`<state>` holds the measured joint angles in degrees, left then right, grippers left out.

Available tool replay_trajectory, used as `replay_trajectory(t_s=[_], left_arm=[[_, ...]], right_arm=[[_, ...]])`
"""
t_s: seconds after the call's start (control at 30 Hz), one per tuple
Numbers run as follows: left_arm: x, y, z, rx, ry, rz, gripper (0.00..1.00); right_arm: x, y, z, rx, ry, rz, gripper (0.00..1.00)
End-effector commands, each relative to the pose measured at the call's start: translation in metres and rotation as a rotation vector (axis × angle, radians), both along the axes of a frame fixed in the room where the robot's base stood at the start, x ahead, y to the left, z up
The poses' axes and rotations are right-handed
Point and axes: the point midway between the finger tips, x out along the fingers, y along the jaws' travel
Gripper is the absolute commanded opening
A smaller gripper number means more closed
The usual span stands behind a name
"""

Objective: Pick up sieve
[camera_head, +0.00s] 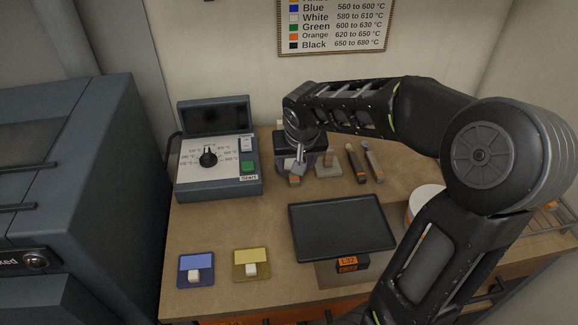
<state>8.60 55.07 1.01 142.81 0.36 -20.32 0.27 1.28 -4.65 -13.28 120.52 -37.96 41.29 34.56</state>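My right arm comes in from the right and bends over the table. Its gripper (297,165) points down at the back of the table, beside a dark box-like thing (318,157). I cannot tell whether its fingers are open or shut, or whether something is between them. I cannot pick out the sieve with certainty; the arm and gripper hide part of this area. A small light block-like item (327,166) and two short tools with orange bands, one left (355,163) and one right (373,161), lie just right of the gripper. My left gripper is out of view.
A control box (218,180) with a knob stands left of the gripper. A black tray (342,228) lies in front. A blue card (196,268) and a yellow card (252,264) lie near the front edge. A white and orange container (422,199) is partly behind my arm.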

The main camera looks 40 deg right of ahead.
Motion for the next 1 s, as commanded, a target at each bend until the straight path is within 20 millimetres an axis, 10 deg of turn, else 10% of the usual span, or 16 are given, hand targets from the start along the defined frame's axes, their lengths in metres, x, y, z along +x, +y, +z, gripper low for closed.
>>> replay_trajectory(t_s=[1.0], left_arm=[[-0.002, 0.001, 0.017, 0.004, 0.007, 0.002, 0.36]], right_arm=[[0.021, -0.013, -0.057, 0.000, 0.005, 0.000, 0.54]])
